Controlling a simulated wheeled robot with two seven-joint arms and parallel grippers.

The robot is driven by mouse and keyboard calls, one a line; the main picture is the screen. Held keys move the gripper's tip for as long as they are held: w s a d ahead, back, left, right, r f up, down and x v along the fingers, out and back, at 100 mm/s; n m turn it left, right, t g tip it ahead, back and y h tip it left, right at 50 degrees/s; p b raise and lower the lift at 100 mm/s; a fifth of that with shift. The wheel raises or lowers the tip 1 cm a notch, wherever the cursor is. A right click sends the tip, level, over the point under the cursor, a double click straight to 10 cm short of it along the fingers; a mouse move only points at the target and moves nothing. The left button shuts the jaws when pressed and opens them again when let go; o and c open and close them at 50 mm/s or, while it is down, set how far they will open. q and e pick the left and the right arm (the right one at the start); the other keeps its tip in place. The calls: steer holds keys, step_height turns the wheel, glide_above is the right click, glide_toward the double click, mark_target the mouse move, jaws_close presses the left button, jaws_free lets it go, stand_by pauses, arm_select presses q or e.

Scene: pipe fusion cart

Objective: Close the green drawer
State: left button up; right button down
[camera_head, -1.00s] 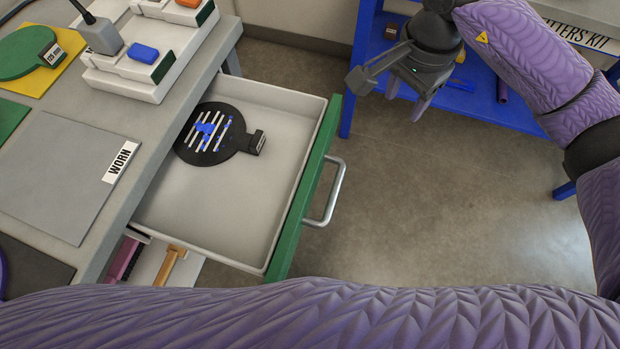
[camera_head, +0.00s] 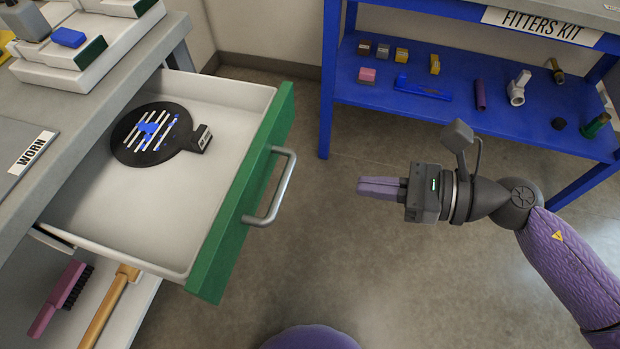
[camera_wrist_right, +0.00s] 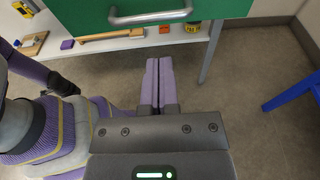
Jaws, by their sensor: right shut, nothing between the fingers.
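The green drawer (camera_head: 246,195) stands pulled out from the grey cart, with a metal bar handle (camera_head: 277,190) on its green front. A round black plate (camera_head: 143,143) with white stripes and blue marks lies in it. My right gripper (camera_head: 362,187) is shut and empty, to the right of the handle and apart from it, fingers pointing left toward the drawer front. In the right wrist view the shut fingers (camera_wrist_right: 158,62) lie below the handle (camera_wrist_right: 150,17) and the green front (camera_wrist_right: 225,8).
A blue shelf (camera_head: 440,108) marked FITTERS KIT holds several small fittings behind my right arm. A lower shelf (camera_head: 128,320) under the drawer holds a brush (camera_head: 60,298) and a wooden-handled tool (camera_head: 108,305). Floor between handle and gripper is clear.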

mark_target(289, 177)
steer(key=x, duration=0.8)
steer(key=shift+a, duration=0.2)
arm_select(q)
steer(key=shift+s+f, duration=0.25)
steer(key=shift+s, duration=0.3)
arm_select(e)
steer(key=shift+w+a+f, duration=0.15)
steer(key=shift+w+a, duration=0.05)
steer(key=shift+a, duration=0.35)
arm_select(q)
steer(key=shift+w, duration=0.1)
